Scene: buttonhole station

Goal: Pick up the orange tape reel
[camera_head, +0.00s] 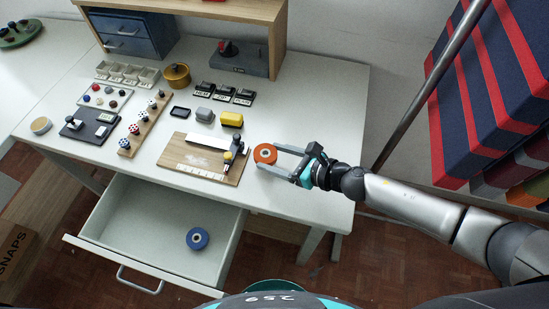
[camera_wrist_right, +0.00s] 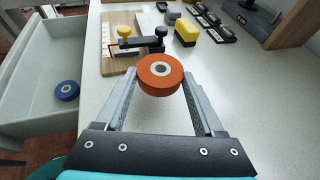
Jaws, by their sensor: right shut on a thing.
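The orange tape reel (camera_head: 265,154) is at the right part of the white table, between the fingertips of my right gripper (camera_head: 281,160). In the right wrist view the reel (camera_wrist_right: 160,74) lies flat, its pale hub facing up, with a finger of the right gripper (camera_wrist_right: 160,84) against each side. The right gripper is shut on it. I cannot tell whether the reel touches the table. My left gripper is not in view.
A wooden board (camera_head: 190,172) with a small clamp tool stands left of the reel. A yellow block (camera_head: 231,119) lies behind. The open drawer (camera_head: 130,225) below the table front holds a blue reel (camera_head: 197,238). A metal pole (camera_head: 430,85) stands at right.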

